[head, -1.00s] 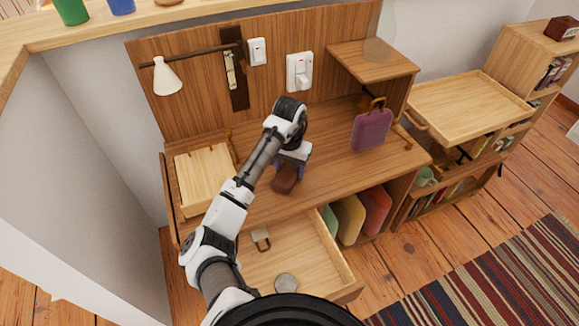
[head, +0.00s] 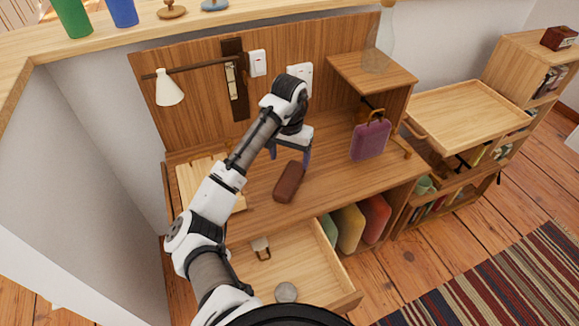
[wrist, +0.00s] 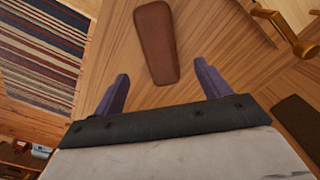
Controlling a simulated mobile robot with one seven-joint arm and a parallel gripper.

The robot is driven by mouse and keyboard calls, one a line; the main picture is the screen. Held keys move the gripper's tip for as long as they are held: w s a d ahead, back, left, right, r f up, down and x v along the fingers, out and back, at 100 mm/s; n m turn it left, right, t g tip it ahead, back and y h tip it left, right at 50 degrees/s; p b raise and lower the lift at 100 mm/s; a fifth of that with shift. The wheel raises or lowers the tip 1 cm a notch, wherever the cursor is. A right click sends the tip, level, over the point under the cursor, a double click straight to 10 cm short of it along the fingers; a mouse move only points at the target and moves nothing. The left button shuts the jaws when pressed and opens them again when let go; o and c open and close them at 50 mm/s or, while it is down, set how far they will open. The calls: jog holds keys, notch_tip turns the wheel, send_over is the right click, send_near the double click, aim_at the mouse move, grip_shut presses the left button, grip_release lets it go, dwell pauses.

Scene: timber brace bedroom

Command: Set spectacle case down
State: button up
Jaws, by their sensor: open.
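The spectacle case (head: 288,182) is a dark reddish-brown oblong. It lies on the wooden desk top (head: 335,176) in the head view, above the open drawer. In the wrist view the case (wrist: 156,42) lies beyond the fingertips, between their lines and apart from both. My gripper (head: 289,157) is open and empty, just behind and above the case in the head view. Its two purple fingers show spread wide in the wrist view (wrist: 164,84).
A purple bag-shaped object (head: 370,139) stands right of the case. A wooden tray (head: 202,182) lies at the desk's left. An open drawer (head: 310,262) below holds a round grey disc (head: 286,292). A small raised shelf (head: 350,72) stands at the back right. Desk front right is clear.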

jog(key=shift+r, duration=1.6)
